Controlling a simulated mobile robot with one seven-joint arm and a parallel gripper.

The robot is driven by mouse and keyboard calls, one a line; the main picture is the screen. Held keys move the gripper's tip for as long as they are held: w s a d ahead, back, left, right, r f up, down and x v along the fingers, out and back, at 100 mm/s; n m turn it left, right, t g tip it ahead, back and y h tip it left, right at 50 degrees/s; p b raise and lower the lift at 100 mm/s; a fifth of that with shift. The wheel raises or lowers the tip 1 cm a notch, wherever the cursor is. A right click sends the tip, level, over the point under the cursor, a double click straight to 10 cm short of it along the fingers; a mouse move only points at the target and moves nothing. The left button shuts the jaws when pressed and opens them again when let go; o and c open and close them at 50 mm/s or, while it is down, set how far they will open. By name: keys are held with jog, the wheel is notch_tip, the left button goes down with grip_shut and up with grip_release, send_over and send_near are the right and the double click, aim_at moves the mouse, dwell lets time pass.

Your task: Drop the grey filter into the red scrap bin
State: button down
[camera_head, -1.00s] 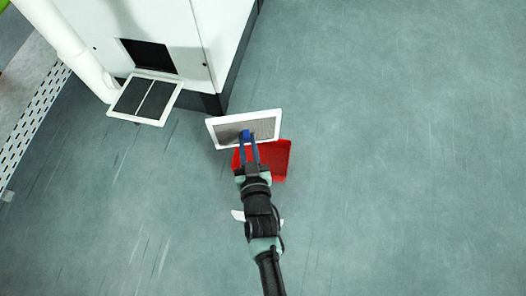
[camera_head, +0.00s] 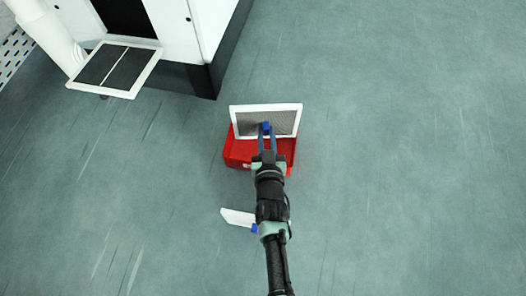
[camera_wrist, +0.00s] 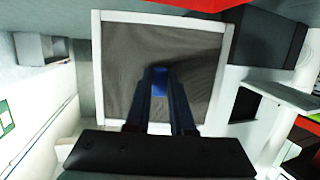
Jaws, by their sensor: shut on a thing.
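The grey filter (camera_head: 282,120) is a grey mesh panel in a white square frame with a small blue tab. My gripper (camera_head: 267,130) is shut on the tab and holds the filter tilted up. The red scrap bin (camera_head: 239,153) lies on the floor; in the head view the filter overlaps its far part, and my gripper and arm cover some of its inside. The height of the filter over the bin is hard to tell. In the wrist view, the filter (camera_wrist: 120,70) fills the middle, with the fingers of my gripper (camera_wrist: 160,78) at its blue tab.
A white cabinet (camera_head: 185,45) with a dark opening stands at the upper left. A dark two-part panel in a white frame (camera_head: 112,90) juts out below the opening. A white pipe (camera_head: 50,40) stands beside it. A white piece (camera_head: 237,217) shows left of my arm. The floor on the right is clear.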

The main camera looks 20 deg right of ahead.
aim_at(266, 119)
jog(key=shift+f+b, duration=3.05)
jog(key=c, duration=0.7)
grip_release()
jog(key=shift+r, duration=0.15)
notch_tip(266, 119, up, 10)
jog(key=p, duration=1)
